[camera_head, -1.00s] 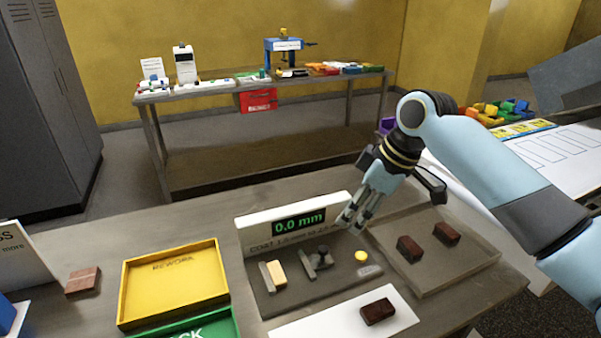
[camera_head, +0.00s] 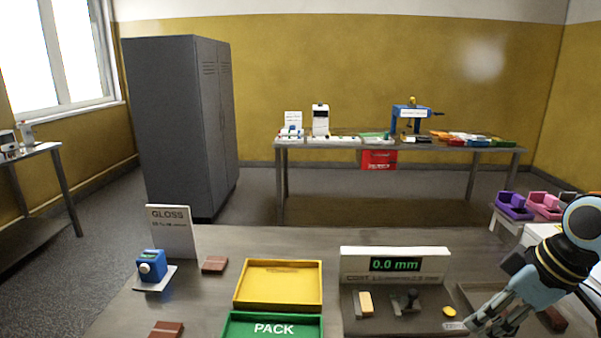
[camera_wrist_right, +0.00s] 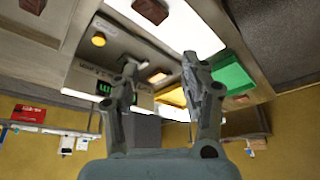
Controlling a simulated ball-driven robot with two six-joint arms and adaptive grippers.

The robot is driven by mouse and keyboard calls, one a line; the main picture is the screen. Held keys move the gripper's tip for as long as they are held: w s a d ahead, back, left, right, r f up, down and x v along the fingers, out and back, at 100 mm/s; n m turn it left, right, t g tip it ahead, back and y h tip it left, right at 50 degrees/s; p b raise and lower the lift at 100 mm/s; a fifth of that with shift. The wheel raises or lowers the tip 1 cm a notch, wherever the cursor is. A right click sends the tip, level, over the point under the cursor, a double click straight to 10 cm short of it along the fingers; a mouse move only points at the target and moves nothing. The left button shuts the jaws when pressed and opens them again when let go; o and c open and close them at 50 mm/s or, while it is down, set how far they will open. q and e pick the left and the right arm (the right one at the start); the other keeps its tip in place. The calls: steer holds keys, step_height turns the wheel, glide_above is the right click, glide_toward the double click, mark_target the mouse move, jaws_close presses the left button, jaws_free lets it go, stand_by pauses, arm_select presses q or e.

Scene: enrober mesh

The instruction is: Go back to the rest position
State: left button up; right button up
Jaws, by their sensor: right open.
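My right gripper (camera_head: 490,315) is at the lower right of the head view, beside the right end of the gauge with the green 0.0 mm display (camera_head: 395,264). Its two fingers stand apart with nothing between them in the right wrist view (camera_wrist_right: 166,78). That view is upside down and shows the gauge, a white plate (camera_wrist_right: 180,25) and a brown block (camera_wrist_right: 150,10) on it. My left gripper is in neither current view.
The yellow tray (camera_head: 241,305) and green PACK tray (camera_head: 232,330) stand left of the gauge. Brown blocks (camera_head: 215,264) (camera_head: 166,329), a blue device (camera_head: 151,266) and a GLOSS sign (camera_head: 171,232) are further left. A dark cabinet (camera_head: 175,125) and back table (camera_head: 345,146) stand behind.

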steer(key=s+a+m+h, duration=0.2)
steer(key=s+m, duration=0.2)
steer(key=s, duration=0.8)
steer(key=s+a+m+h, duration=0.15)
steer(key=s+m, duration=0.25)
steer(key=s, duration=0.9)
step_height(320, 180, down, 35)
steer(key=d+g+b, duration=0.1)
steer(key=d+b, duration=0.2)
steer(key=b, duration=0.7)
arm_select(q)
step_height(320, 180, down, 19)
steer(key=s+b, duration=0.1)
steer(key=b, duration=0.8)
steer(key=shift+f, duration=0.15)
arm_select(e)
steer(key=s+f, duration=1)
steer(key=f, duration=0.3)
steer(key=s+f+g, duration=0.1)
steer(key=s+f, duration=0.9)
steer(key=f, duration=0.3)
steer(key=shift+d, duration=0.3)
